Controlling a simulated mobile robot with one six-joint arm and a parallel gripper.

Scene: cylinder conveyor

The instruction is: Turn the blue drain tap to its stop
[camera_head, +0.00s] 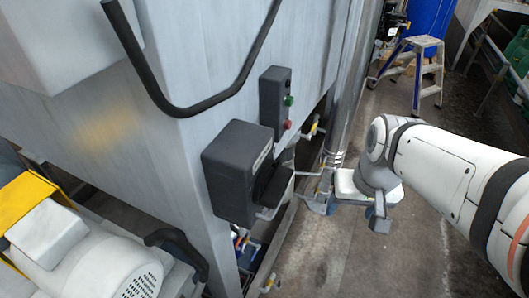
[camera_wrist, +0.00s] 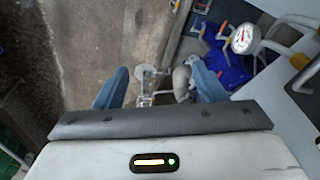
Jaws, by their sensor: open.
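My gripper (camera_wrist: 157,68) is open, with its two blue fingers apart at the left and right in the wrist view. Between and beyond them is a grey metal pipe fitting (camera_wrist: 146,88); I cannot tell whether a finger touches it. In the head view my gripper (camera_head: 331,203) is low beside the machine's right side, partly hidden by my wrist. Blue parts with orange handles (camera_wrist: 226,66) lie to the right of the fingers in the wrist view. I cannot tell for certain which part is the blue drain tap.
A round gauge (camera_wrist: 243,39) stands right of the fingers. The grey machine (camera_head: 165,150) carries a dark box (camera_head: 228,172) and a button box (camera_head: 275,100). A yellow-handled tap (camera_head: 314,128) is behind, another (camera_head: 270,284) in front. A step stool (camera_head: 424,65) stands on open floor.

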